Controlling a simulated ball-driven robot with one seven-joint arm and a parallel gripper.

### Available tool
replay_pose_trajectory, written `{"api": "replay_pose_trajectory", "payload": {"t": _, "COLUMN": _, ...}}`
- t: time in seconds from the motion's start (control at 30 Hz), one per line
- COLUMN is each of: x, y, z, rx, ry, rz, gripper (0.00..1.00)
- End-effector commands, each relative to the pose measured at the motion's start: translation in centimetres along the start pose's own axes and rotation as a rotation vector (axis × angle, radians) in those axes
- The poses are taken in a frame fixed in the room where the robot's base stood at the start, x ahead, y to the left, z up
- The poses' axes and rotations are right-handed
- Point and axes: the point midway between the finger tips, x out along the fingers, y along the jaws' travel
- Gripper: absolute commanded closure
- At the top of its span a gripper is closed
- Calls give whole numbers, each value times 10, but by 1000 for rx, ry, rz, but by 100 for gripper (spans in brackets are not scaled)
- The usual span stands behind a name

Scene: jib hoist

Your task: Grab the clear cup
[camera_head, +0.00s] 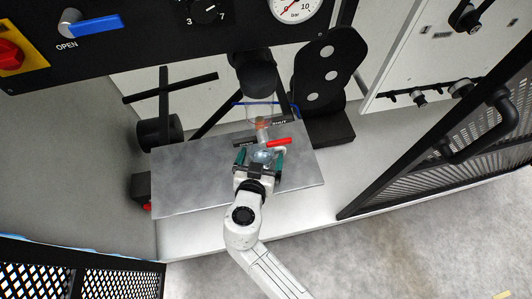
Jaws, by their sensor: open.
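A small clear, bluish, glassy piece, which looks like the clear cup (262,156), is on or just above the grey metal plate (190,180). My gripper (260,158) reaches in from the front with its teal-lined fingers apart, one on each side of this piece. Whether the fingers touch it cannot be told. Part of the cup is hidden by the gripper. Another clear, cylindrical shape (259,110) shows just behind, below a dark round body, with an orange part near it.
A red lever (279,142) lies close to the right finger. Black dark round housing (256,72) stands behind. A black plate with grey discs (325,70) is at the back right. A panel with a blue handle (95,25) and gauge (296,8) overhangs the top. The plate's left is clear.

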Motion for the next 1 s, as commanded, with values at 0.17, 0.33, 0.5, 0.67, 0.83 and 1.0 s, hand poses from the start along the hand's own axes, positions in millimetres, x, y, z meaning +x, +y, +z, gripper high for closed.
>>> {"api": "replay_pose_trajectory", "payload": {"t": 0.17, "x": 2, "y": 0, "z": 0, "rx": 0, "ry": 0, "rz": 0, "gripper": 4}}
{"api": "replay_pose_trajectory", "payload": {"t": 0.33, "x": 2, "y": 0, "z": 0, "rx": 0, "ry": 0, "rz": 0, "gripper": 13}}
{"api": "replay_pose_trajectory", "payload": {"t": 0.5, "x": 2, "y": 0, "z": 0, "rx": 0, "ry": 0, "rz": 0, "gripper": 29}}
{"api": "replay_pose_trajectory", "payload": {"t": 0.67, "x": 2, "y": 0, "z": 0, "rx": 0, "ry": 0, "rz": 1, "gripper": 45}}
{"api": "replay_pose_trajectory", "payload": {"t": 0.83, "x": 2, "y": 0, "z": 0, "rx": 0, "ry": 0, "rz": 1, "gripper": 61}}
{"api": "replay_pose_trajectory", "payload": {"t": 1.0, "x": 2, "y": 0, "z": 0, "rx": 0, "ry": 0, "rz": 1, "gripper": 70}}
